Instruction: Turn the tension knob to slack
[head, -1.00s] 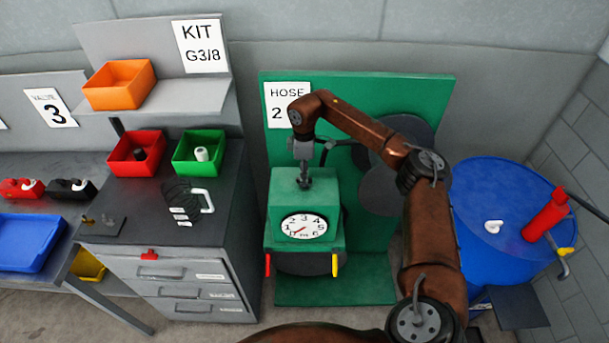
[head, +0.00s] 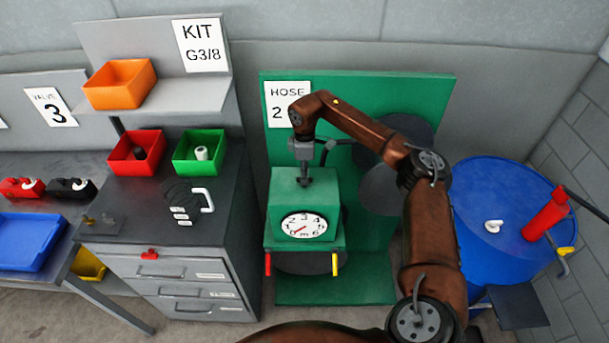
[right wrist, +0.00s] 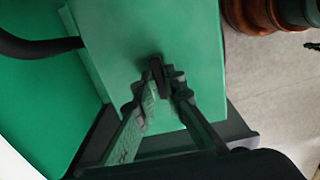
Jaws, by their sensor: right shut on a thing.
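The green hose machine (head: 280,238) stands in front of a green back panel. A round white dial (head: 304,226) with black numbers and a red pointer is on its front. My right gripper (head: 304,182) reaches down onto the machine's top face. In the right wrist view its fingers (right wrist: 163,90) are shut on a small dark bar-shaped knob (right wrist: 156,68) on the green top. The fingers cover part of the knob, and I see no readable marks around it. In the head view the gripper hides the knob. My left gripper is not in view.
A red lever (head: 268,264) and a yellow lever (head: 335,264) hang at the machine's lower front. A blue drum (head: 480,215) with a red cylinder (head: 545,221) stands at the right. A grey drawer cabinet (head: 222,230) with bins stands at the left.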

